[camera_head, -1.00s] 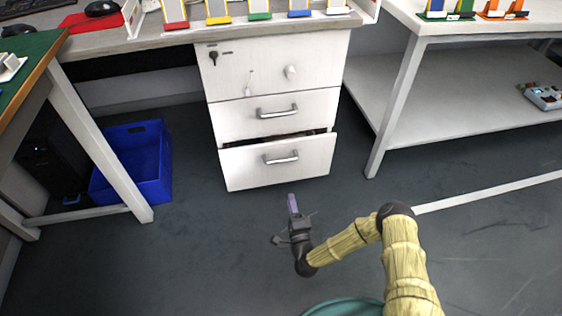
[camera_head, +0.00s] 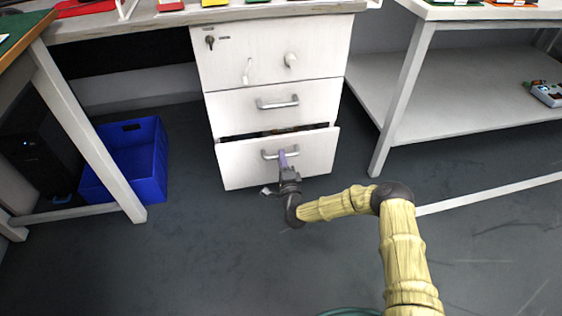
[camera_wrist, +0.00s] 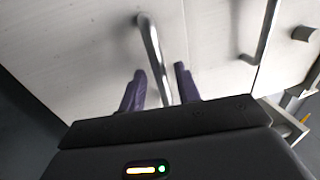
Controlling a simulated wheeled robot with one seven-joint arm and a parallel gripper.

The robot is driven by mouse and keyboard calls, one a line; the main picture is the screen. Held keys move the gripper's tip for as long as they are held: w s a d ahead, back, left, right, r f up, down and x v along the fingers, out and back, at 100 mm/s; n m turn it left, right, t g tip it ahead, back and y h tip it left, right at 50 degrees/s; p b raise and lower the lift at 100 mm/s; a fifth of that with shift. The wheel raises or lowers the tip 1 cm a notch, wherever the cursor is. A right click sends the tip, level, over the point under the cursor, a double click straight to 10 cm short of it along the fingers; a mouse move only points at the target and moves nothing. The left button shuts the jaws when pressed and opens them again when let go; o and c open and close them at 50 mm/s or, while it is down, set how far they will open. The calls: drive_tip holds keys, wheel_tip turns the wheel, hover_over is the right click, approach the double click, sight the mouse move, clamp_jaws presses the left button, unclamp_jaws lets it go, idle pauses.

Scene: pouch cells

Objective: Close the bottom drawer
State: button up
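The bottom drawer (camera_head: 243,166) of the white cabinet stands partly open, with a dark gap along its top edge. Its metal handle (camera_head: 270,155) is on the drawer front. My gripper (camera_head: 283,157) is at this handle, in front of the drawer. In the wrist view, the two purple fingers of my gripper (camera_wrist: 160,72) are apart, with the handle bar (camera_wrist: 152,42) running between them. A space shows between the bar and each finger. In the head view, the fingers hide part of the handle.
The middle drawer (camera_head: 225,110) above looks shut. A blue crate (camera_head: 150,175) stands on the floor at left, under a table. A white shelf table (camera_head: 400,110) stands at right. The dark floor (camera_head: 200,260) in front is clear.

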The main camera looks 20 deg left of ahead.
drive_tip(key=shift+x, duration=1)
clamp_jaws()
